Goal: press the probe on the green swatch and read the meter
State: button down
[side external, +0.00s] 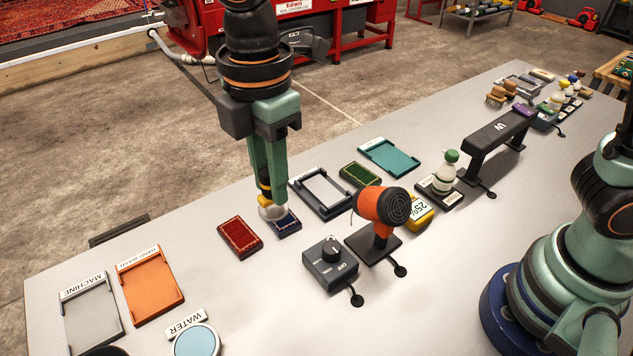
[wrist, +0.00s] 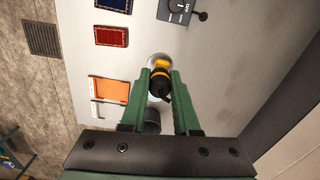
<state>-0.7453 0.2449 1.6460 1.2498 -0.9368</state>
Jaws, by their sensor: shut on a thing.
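The green swatch (side external: 360,175) lies flat on the grey table in the side view, between the dark frame and the teal tray. It does not show in the wrist view. My gripper (side external: 264,192) is shut on the yellow and black probe (side external: 265,198), which points down and has a pale, clear round end. In the side view the probe's end overlaps the blue swatch (side external: 287,224); contact cannot be told. The wrist view shows the probe (wrist: 160,82) between the fingers of my gripper (wrist: 161,76). A yellow box (side external: 420,213) has a white face that seems to read 25%.
A red swatch (side external: 240,237) lies beside the blue one. An orange dryer-like tool (side external: 383,207) stands near a dial box (side external: 330,263). The dark frame (side external: 322,193), teal tray (side external: 388,157), a bottle (side external: 445,172) and UV lamp (side external: 495,138) are further right.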

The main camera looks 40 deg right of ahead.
jog(key=w+d+f+m, duration=0.2)
jog(key=w+d+f, duration=0.1)
jog(key=w+d, duration=0.3)
jog(key=w+d+f+m, duration=0.2)
jog(key=w+d+f, duration=0.15)
jog(key=d, duration=0.45)
jog(key=m, duration=0.4)
send_near(361, 173)
jog(key=shift+f, duration=1.55)
jog(key=shift+f, duration=0.6)
notch_tip(361, 173, up, 7)
dwell(0.8)
